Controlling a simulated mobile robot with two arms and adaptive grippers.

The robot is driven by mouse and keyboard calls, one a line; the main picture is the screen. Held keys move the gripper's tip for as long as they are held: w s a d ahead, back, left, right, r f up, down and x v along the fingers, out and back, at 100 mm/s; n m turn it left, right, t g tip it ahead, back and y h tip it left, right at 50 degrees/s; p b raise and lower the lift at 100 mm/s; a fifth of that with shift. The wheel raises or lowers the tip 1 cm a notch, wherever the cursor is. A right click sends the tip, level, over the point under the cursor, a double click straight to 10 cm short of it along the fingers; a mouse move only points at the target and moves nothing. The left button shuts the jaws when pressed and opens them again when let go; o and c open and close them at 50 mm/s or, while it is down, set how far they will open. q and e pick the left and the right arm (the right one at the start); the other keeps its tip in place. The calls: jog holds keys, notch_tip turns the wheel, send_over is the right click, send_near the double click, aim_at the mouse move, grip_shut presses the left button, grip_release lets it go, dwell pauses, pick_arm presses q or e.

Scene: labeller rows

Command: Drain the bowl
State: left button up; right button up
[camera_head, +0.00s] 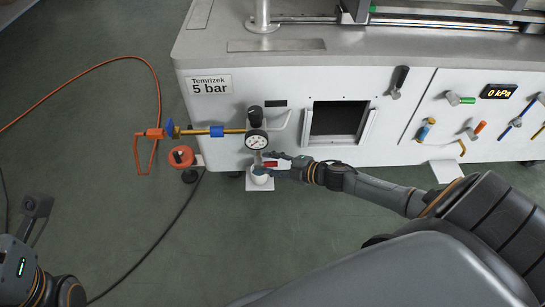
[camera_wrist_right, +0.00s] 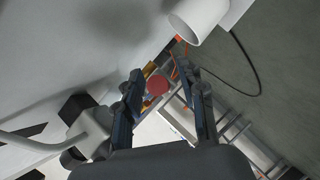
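The filter unit with a round gauge (camera_head: 257,140) and black knob hangs on the machine's white front. The bowl below it is mostly hidden by my right gripper (camera_head: 272,165). In the right wrist view this gripper (camera_wrist_right: 166,82) is open, its two fingers apart. A red round part (camera_wrist_right: 157,85) shows between and beyond the fingers, nearer the left finger; I cannot tell whether they touch. A white cup (camera_head: 261,179) stands under the unit and also shows in the right wrist view (camera_wrist_right: 198,14). My left arm is at the lower left; its fingertips are not clear.
An orange-red handwheel (camera_head: 181,156) and a yellow pipe with a blue valve (camera_head: 217,131) lie left of the unit. A dark square opening (camera_head: 338,119) is to the right. An orange hose (camera_head: 105,62) and a dark cable (camera_head: 150,250) cross the open floor.

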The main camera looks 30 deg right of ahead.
jog(key=shift+f+b, duration=0.15)
jog(key=shift+b, duration=0.25)
jog(key=f+t+b, duration=0.1)
jog(key=b, duration=0.4)
jog(key=shift+m+y+b, duration=0.3)
jog(key=shift+y, duration=0.1)
jog(key=shift+s+r, duration=0.1)
jog(key=shift+r, duration=0.1)
jog(key=p+v, duration=0.6)
jog(key=v, duration=0.7)
jog(key=shift+s+d, duration=0.2)
jog(key=shift+s, duration=0.05)
jog(key=shift+r, duration=0.1)
